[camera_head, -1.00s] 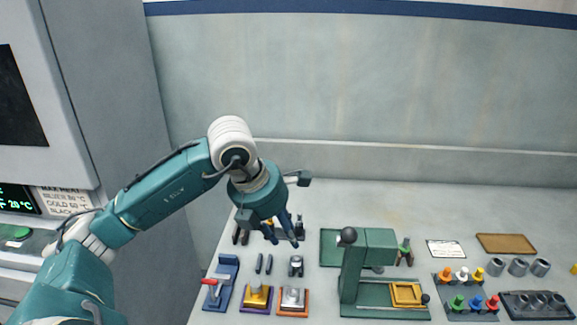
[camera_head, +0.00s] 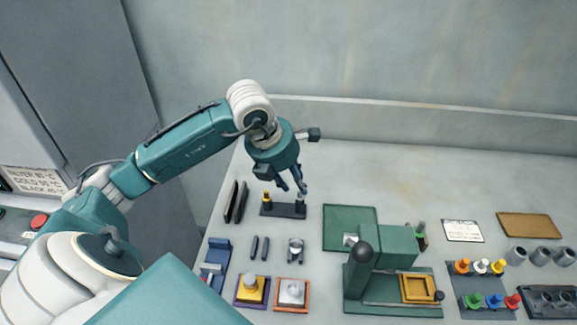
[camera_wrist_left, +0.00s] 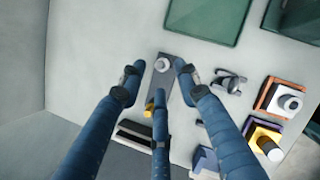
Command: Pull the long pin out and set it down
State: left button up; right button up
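A dark bar-shaped base (camera_head: 284,211) stands on the bench with a yellow-topped pin (camera_head: 266,198) at its left end and a dark upright pin at its right end. In the left wrist view the base (camera_wrist_left: 172,88) carries a pale round top (camera_wrist_left: 162,65) at one end and the yellow top (camera_wrist_left: 149,104) at the other. I cannot tell which is the long pin. My left gripper (camera_head: 294,188) is above the base's right end, its fingers pointing down. In the wrist view its fingers (camera_wrist_left: 156,75) are spread and empty, either side of the pale top. Contact cannot be told. My right gripper is out of view.
Two dark strips (camera_head: 236,202) lie left of the base. A green mat (camera_head: 349,214) and a green press (camera_head: 390,250) stand to the right. A yellow block (camera_head: 252,290), small grey parts and a blue holder (camera_head: 216,256) are in front. The bench behind is clear.

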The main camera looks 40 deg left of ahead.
aim_at(299, 191)
pick_arm(q)
jog(key=x, duration=0.3)
jog(key=shift+w+f+p, duration=0.2)
jog(key=shift+f+p, duration=0.05)
jog(key=shift+p, duration=0.1)
jog(key=shift+f, duration=0.3)
jog(key=shift+w, duration=0.1)
jog(key=shift+c, duration=0.2)
grip_shut()
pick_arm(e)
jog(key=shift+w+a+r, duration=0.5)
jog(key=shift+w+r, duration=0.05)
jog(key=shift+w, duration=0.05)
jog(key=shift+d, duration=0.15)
pick_arm(q)
jog(key=shift+d+r+n+y, duration=0.15)
jog(key=shift+n+y, duration=0.2)
jog(key=shift+n, duration=0.5)
jog(key=shift+a+r+n+y, duration=0.15)
jog(key=shift+n+y, duration=0.2)
jog(key=shift+n, duration=0.5)
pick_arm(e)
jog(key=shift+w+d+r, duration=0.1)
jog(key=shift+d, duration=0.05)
